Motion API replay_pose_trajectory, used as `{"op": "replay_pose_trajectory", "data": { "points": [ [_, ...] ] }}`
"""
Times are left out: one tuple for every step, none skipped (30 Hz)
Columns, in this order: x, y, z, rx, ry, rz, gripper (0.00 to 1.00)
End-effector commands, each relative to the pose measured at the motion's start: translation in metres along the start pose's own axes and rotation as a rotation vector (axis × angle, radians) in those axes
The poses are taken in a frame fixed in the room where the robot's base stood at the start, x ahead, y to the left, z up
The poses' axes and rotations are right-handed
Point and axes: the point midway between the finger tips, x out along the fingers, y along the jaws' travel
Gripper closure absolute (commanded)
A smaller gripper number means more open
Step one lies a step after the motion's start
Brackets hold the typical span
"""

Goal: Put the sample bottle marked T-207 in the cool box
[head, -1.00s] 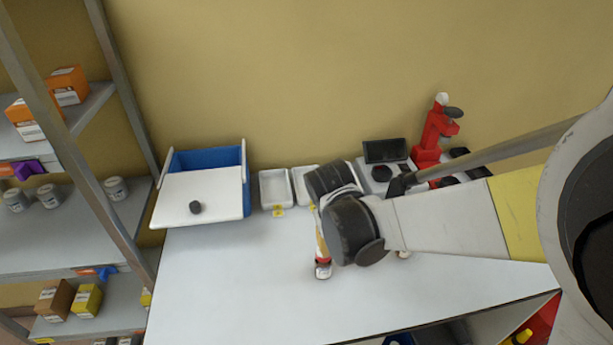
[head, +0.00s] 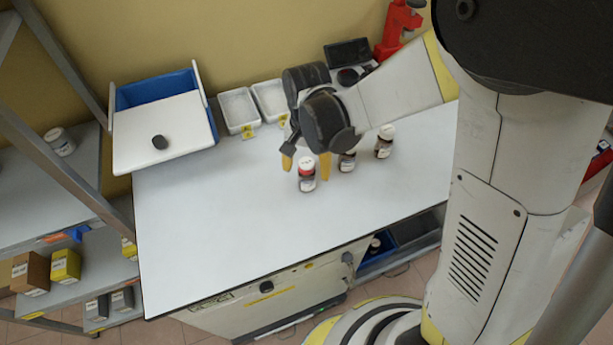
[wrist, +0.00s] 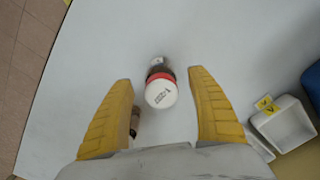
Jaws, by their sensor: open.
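A small dark bottle with a white cap and red band (head: 307,178) stands upright on the white bench. In the wrist view its cap (wrist: 160,94) faces me between my fingertips; the mark on it is too small to read surely. My gripper (head: 306,164) is open around or just above this bottle, with nothing clamped. Two similar bottles stand to its right, a middle one (head: 347,163) and a far one (head: 384,143). Part of another bottle (wrist: 135,120) shows by my left finger. The blue cool box (head: 160,86) is at the back left, its white knobbed lid (head: 180,125) covering most of it.
Two white trays with yellow labels, one left (head: 239,108) and one right (head: 270,98), stand right of the cool box. A red instrument (head: 400,28) is at the back. Shelving (head: 65,200) stands left of the bench. The bench's front left (head: 210,235) is clear.

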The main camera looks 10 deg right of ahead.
Motion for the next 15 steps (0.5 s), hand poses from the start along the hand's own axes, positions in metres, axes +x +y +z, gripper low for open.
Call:
{"op": "replay_pose_trajectory", "data": {
  "points": [
    [0.013,0.000,0.000,0.000,0.000,0.000,0.32],
    [0.018,0.000,0.000,0.000,0.000,0.000,0.32],
    [0.024,0.000,0.000,0.000,0.000,0.000,0.32],
    [0.028,0.000,0.000,-0.001,0.000,0.000,0.32],
    [0.031,0.000,0.000,-0.001,0.000,0.000,0.32],
    [0.033,0.000,0.000,-0.001,0.000,0.000,0.32],
    [0.033,0.000,0.000,-0.001,0.000,0.000,0.32],
    [0.033,0.000,0.000,-0.001,0.000,0.000,0.32],
    [0.033,0.000,0.000,-0.001,0.000,0.000,0.32],
    [0.032,0.000,0.000,-0.001,0.000,0.000,0.32],
    [0.032,0.000,0.000,-0.001,0.000,0.000,0.32],
    [0.032,0.000,0.000,-0.001,0.000,0.000,0.32],
    [0.032,0.000,0.000,-0.001,0.000,0.000,0.40],
    [0.032,0.000,0.000,-0.001,0.000,0.000,0.49],
    [0.032,0.000,0.000,-0.001,0.000,0.000,0.62]
  ]
}}
